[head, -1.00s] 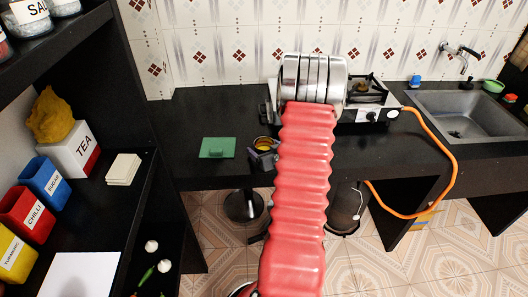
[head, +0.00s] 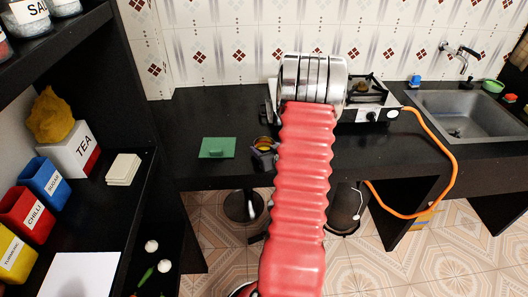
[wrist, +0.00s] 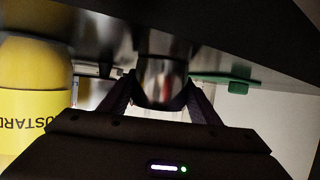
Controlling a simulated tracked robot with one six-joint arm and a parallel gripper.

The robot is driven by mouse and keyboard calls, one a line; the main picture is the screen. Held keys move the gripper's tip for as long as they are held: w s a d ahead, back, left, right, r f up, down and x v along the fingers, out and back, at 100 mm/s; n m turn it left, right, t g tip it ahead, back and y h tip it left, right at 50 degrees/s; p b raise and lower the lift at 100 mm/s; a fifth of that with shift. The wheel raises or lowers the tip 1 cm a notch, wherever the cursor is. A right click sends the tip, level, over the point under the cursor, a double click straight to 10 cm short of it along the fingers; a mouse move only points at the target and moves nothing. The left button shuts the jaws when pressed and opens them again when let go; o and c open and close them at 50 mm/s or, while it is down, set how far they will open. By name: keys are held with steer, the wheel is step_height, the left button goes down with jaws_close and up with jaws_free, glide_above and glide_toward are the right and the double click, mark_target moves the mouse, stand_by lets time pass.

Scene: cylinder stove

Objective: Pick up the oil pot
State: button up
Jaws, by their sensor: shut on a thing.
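In the wrist view the shiny pot (wrist: 162,72) sits between the two dark fingers. My gripper (wrist: 160,98) is shut on it, one finger on each side. In the head view my gripper (head: 262,156) is partly hidden by my arm. I cannot tell whether the pot touches the counter.
A green board (head: 217,147) lies left of the pot. A yellow mustard container (wrist: 30,100) stands on the left in the wrist view. The stove (head: 368,97) and sink (head: 462,115) are to the right. A dark shelf (head: 130,215) with labelled boxes stands at left.

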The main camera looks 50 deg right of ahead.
steer(key=shift+r, duration=0.1)
steer(key=shift+c, duration=0.2)
step_height(320, 180, up, 10)
stand_by(0.7)
